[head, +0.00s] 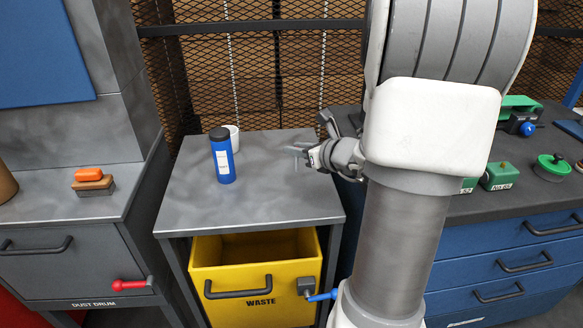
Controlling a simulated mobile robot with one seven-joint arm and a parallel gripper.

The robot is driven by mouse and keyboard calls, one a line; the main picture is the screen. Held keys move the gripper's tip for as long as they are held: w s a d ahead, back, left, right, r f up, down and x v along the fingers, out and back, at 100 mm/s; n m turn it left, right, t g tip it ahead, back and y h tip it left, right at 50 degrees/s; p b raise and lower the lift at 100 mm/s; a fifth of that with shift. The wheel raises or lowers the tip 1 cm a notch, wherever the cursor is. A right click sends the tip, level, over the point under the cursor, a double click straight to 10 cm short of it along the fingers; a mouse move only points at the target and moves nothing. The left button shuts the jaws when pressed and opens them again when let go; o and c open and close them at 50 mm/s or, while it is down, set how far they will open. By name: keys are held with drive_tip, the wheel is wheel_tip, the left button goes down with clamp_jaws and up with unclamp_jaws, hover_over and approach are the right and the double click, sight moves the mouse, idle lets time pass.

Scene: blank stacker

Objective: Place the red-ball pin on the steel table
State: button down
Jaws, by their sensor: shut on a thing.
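My gripper (308,154) is over the right rear part of the steel table (262,200), fingers pointing left. It is shut on a small, thin grey-green thing (295,150), partly hidden by the fingers. No red ball shows on it, and I cannot tell what it is or whether it touches the table. A red-ball pin or handle (130,285) sits on the front of the dust drum cabinet at the lower left, well away from my gripper.
A blue bottle with a black cap (222,158) and a white cup (233,138) stand on the table. A yellow waste bin (235,305) is below, with a blue-handled fitting (320,297). An orange-topped block (92,180) is on the left cabinet. The table's front is clear.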

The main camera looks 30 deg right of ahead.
sight(297, 161)
drive_tip(key=shift+f+b, duration=0.75)
drive_tip(key=shift+f, duration=1.15)
drive_tip(key=shift+f, duration=0.2)
drive_tip(key=c, duration=0.8)
unclamp_jaws()
drive_tip(key=shift+o, duration=0.2)
drive_tip(key=shift+r, duration=0.1)
drive_tip(key=shift+r, duration=0.2)
drive_tip(key=p+v, duration=0.3)
drive_tip(key=v, duration=0.9)
